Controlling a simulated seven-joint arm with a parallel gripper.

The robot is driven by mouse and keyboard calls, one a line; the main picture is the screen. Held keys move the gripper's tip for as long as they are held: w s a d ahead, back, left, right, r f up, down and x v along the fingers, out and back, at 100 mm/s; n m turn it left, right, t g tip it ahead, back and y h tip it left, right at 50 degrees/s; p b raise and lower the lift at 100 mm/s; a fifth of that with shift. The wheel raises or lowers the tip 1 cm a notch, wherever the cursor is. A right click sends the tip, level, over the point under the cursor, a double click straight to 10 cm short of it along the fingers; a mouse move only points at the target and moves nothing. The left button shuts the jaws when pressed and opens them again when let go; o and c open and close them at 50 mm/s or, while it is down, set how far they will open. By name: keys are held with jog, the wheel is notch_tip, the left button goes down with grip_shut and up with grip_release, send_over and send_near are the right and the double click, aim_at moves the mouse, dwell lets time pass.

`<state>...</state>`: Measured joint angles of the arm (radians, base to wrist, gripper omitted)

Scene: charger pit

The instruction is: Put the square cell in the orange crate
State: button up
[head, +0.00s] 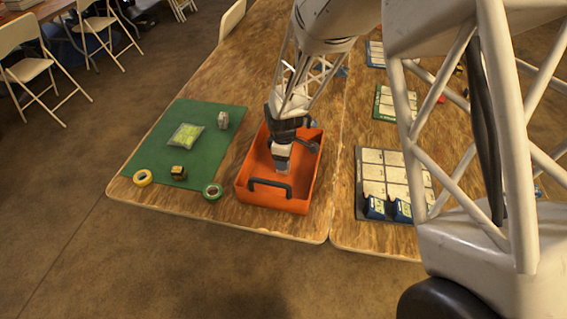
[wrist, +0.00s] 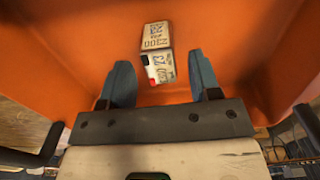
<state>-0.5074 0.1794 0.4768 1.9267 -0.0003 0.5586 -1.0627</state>
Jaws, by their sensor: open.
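The orange crate (head: 302,204) stands on the wooden table, with my gripper (head: 281,172) reaching down into it. In the wrist view, a small block-shaped cell (wrist: 157,50) with a printed label and red and black marks is inside the crate, which shows orange all around it (wrist: 60,45). It looks like the square cell. My gripper (wrist: 162,82) is open, one dark finger on each side of the cell's near end, with gaps between. Whether the cell rests on the crate floor is hard to tell. In the head view my gripper hides it.
To the right is a tray (head: 382,172) with blue-fronted cells (head: 375,207).

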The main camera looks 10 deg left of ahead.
notch_tip(320, 180, up, 8)
jog(key=shift+r, duration=0.2)
dwell(1.0)
jog(key=s+d+r+m+t, duration=0.1)
jog(key=s+d+r+m, duration=0.35)
jog(key=d+r, duration=0.5)
jog(key=s+d+r+m, duration=0.4)
jog(key=s+d+r, duration=0.2)
jog(key=d+r, duration=0.4)
jog(key=s+d+r+m, duration=0.2)
jog(key=s+d+m, duration=0.3)
jog(key=s+d, duration=0.2)
jog(key=s+d+r+m+t, duration=0.1)
jog(key=s+d+m, duration=0.3)
jog(key=s, duration=0.8)
jog(key=d+r, duration=0.1)
jog(key=d, duration=0.1)
jog(key=shift+d+r+m+t, duration=0.3)
jog(key=shift+d+m, duration=0.05)
jog(key=shift+d, duration=0.05)
